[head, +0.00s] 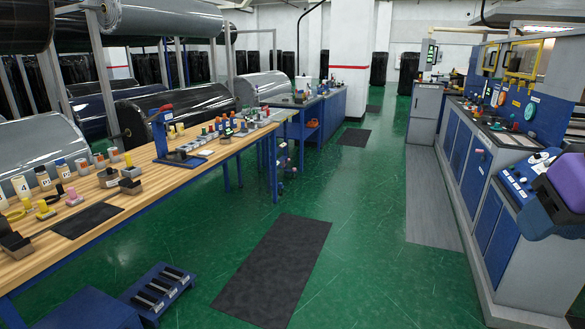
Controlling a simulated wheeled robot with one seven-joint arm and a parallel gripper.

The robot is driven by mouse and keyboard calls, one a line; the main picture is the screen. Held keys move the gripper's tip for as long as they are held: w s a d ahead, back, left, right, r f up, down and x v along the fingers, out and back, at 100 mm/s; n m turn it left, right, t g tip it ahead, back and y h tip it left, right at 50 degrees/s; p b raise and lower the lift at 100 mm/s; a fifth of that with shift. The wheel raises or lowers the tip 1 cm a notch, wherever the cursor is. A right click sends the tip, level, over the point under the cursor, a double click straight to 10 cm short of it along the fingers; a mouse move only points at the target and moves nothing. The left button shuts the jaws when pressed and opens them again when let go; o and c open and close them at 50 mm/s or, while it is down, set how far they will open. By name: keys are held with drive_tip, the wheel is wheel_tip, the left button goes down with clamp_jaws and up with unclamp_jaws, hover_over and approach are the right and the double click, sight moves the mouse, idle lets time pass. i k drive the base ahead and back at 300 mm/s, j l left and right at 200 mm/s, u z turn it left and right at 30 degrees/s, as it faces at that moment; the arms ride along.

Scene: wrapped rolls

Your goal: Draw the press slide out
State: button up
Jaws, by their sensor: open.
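A small blue press (159,138) with a red-topped lever stands on the wooden workbench (222,160) at the left, toward its far half. A low blue base with grey parts (182,159) sits at its foot. It is too small to tell which part is the slide or how far in it sits. My gripper's fingers do not show. A purple and dark part of what looks like my arm fills the right edge, far across the aisle from the press.
Several small tools and labelled cups crowd the bench. A dark floor mat (272,270) lies in the clear green aisle. A blue step (158,289) stands by the bench front. A control counter (470,165) lines the right side.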

sight(174, 156)
drive_tip(key=i+z, duration=0.4)
drive_tip(key=i, duration=3.2)
drive_tip(key=i+u, duration=0.15)
drive_tip(key=i, duration=0.3)
drive_tip(key=i+l+u, duration=0.15)
drive_tip(key=i, duration=0.3)
drive_tip(key=i+l+u, duration=0.15)
drive_tip(key=i, duration=0.25)
drive_tip(key=i+l+u, duration=0.15)
drive_tip(key=i, duration=0.3)
drive_tip(key=i+l+u, duration=0.25)
drive_tip(key=u, duration=0.25)
drive_tip(key=i+l+u, duration=0.7)
drive_tip(key=l+u, duration=0.25)
drive_tip(key=i+l+u, duration=0.15)
drive_tip(key=l+u, duration=0.7)
drive_tip(key=l, duration=0.25)
drive_tip(key=l+u, duration=0.3)
drive_tip(key=l, duration=0.3)
